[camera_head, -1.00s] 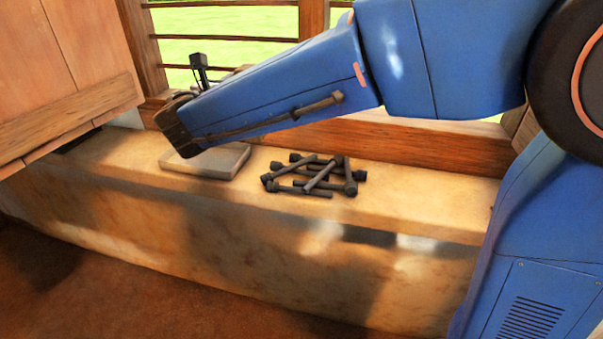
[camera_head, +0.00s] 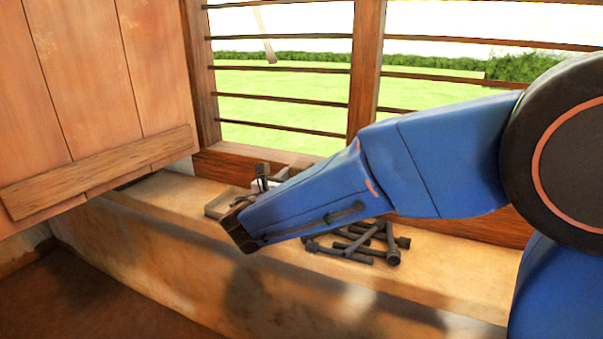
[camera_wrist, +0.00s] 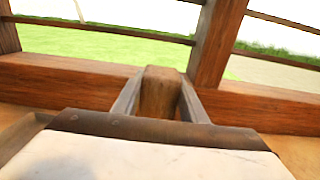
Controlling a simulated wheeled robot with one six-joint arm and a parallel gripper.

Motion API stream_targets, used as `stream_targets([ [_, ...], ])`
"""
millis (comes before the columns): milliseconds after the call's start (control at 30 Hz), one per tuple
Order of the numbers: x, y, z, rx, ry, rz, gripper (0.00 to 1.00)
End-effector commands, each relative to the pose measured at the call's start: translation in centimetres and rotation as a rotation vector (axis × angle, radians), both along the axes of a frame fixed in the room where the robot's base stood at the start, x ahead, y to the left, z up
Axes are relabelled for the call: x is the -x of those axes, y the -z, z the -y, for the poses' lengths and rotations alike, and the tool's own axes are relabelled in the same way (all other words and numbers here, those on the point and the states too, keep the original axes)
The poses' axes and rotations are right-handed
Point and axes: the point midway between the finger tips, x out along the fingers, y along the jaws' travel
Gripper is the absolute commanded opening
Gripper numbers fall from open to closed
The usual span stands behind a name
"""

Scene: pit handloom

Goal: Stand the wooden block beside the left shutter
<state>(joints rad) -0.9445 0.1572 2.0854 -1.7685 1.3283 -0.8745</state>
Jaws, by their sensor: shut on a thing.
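The wooden block (camera_wrist: 158,92) is in the wrist view, a brown piece with a worn top. My gripper (camera_wrist: 161,78) is shut on it, one grey finger along each side. The block stands out against the window's wooden bottom rail; whether its lower end touches anything is hidden. The left shutter (camera_head: 105,85) is the large plank panel with a cross batten at the left of the head view. In the head view my arm reaches over the sill to the right of this shutter. The block cannot be made out there, and my gripper is mostly hidden by the arm.
A shallow grey tray (camera_head: 219,204) lies on the sill (camera_head: 150,196), partly behind my arm. A heap of several dark rods (camera_head: 365,245) lies right of it. The barred window (camera_head: 280,100) stands behind.

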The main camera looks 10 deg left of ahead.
Motion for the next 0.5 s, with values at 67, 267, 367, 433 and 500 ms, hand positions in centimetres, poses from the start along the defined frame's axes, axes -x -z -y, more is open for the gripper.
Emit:
stream_targets([
  [67, 0.01, 0.02, 0.01, -0.001, 0.0, 0.001, 0.0],
  [267, 0.01, 0.06, 0.01, -0.001, 0.0, 0.001, 0.0],
  [367, 0.01, 0.3, 0.01, 0.0, 0.0, 0.0, 0.41],
  [433, 0.01, 0.26, 0.01, -0.001, 0.0, 0.0, 0.57],
  [500, 0.01, 0.26, 0.01, -0.001, 0.0, 0.0, 0.57],
])
